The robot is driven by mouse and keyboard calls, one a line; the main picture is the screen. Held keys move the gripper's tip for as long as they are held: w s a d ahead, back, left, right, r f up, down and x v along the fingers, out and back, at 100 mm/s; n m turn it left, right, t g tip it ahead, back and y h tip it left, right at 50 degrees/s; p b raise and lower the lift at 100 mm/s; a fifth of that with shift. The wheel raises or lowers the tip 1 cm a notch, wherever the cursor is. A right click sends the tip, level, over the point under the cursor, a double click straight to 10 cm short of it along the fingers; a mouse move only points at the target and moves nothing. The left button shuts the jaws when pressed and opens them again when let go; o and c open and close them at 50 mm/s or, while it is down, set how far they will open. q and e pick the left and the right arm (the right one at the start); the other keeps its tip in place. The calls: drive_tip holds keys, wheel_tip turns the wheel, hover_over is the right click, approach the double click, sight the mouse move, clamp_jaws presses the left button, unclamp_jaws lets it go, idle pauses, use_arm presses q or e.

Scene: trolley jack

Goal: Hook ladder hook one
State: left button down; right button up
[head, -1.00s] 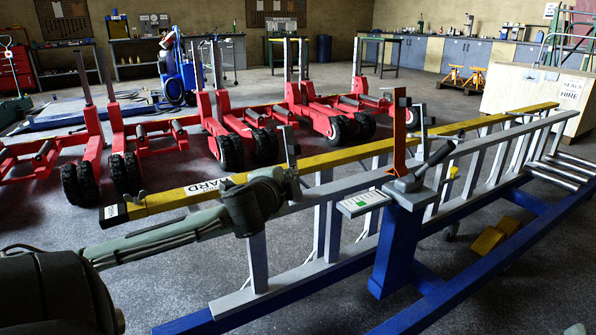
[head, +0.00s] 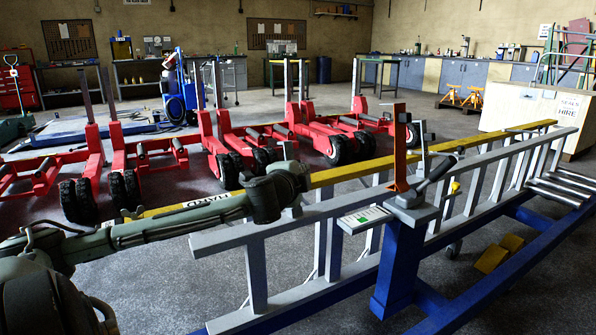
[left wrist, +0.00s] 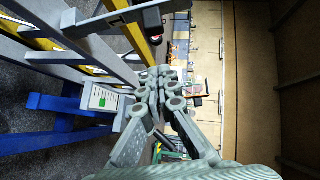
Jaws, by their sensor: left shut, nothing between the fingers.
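A grey ladder (head: 262,232) lies on its side along a blue trolley frame (head: 400,262). A yellow beam (head: 345,173) runs behind it. I cannot tell which part is ladder hook one. My left gripper (head: 292,178) is over the ladder's left part, left of the orange upright, mostly hidden by its own wrist. In the left wrist view its fingers (left wrist: 165,74) are shut and empty, apart from the label plate (left wrist: 104,98). My right gripper is out of view.
Red wheeled jacks (head: 225,150) stand in a row behind the yellow beam. A pale crate (head: 530,112) stands at the far right. Yellow blocks (head: 492,260) sit by the blue frame.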

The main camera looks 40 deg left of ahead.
use_arm(q)
drive_tip(key=w+a+f, duration=0.1)
drive_tip(key=w+a, duration=0.2)
drive_tip(key=a, duration=0.2)
drive_tip(key=shift+w+a+f+b, duration=0.15)
drive_tip(key=shift+w+f+b, duration=0.15)
drive_tip(key=shift+w+b, duration=0.15)
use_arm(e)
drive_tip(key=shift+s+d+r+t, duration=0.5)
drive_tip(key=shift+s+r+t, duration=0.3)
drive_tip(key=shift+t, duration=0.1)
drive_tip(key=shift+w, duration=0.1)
